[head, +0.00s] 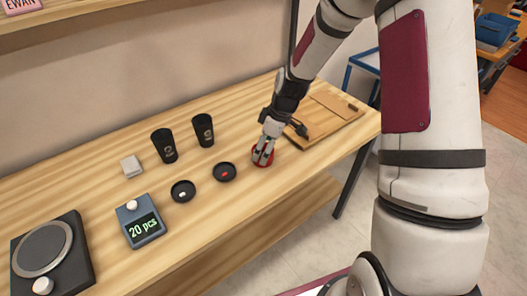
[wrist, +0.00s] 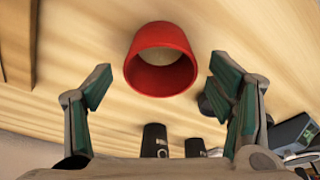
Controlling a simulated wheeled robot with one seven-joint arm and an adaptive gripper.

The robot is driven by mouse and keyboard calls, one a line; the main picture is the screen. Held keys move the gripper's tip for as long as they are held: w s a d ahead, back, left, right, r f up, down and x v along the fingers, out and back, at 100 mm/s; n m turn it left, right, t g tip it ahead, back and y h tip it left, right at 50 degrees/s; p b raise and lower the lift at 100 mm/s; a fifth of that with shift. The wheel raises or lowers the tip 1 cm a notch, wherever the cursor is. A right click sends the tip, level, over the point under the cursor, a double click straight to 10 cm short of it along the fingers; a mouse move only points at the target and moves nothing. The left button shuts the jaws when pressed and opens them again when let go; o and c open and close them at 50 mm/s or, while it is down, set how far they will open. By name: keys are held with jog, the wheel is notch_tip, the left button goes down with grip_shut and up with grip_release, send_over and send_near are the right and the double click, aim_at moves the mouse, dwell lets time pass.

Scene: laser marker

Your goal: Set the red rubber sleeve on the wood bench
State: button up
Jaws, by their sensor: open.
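The red rubber sleeve (wrist: 160,60) is a short red ring, open at the end that faces the wrist camera. It stands on the wood bench (head: 90,180), and bench wood shows through it. In the head view the sleeve (head: 263,158) is partly hidden behind my gripper (head: 263,155). My gripper is open. In the wrist view its two fingers (wrist: 165,90) are spread wide, to the left and right of the sleeve, and neither touches it.
A wooden tray or board (head: 332,115) lies right of the gripper. Two small black dishes (head: 183,191) (head: 225,172) and two black cups (head: 164,146) (head: 203,130) stand to the left. A counter reading 20 pcs (head: 140,222) and a round-plated device (head: 48,255) are further left.

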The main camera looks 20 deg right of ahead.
jog(key=s+r+m+h, duration=0.1)
jog(key=s+r+m, duration=0.1)
jog(key=s+r, duration=0.8)
jog(key=s+r+m+h, duration=0.1)
jog(key=s+r+m, duration=0.3)
jog(key=r, duration=1)
jog(key=s+r+m+t, duration=0.1)
jog(key=s+m, duration=0.1)
jog(key=s, duration=0.6)
jog(key=s+r+m, duration=0.2)
jog(key=s, duration=0.7)
jog(key=shift+s+a+r+t, duration=0.2)
jog(key=shift+s+r+t, duration=0.1)
jog(key=shift+t, duration=0.1)
jog(key=shift+r+p, duration=0.1)
jog(key=shift+p, duration=0.2)
notch_tip(320, 180, up, 2)
jog(key=shift+r+t+p, duration=0.2)
jog(key=shift+t+p, duration=0.1)
jog(key=shift+p, duration=0.6)
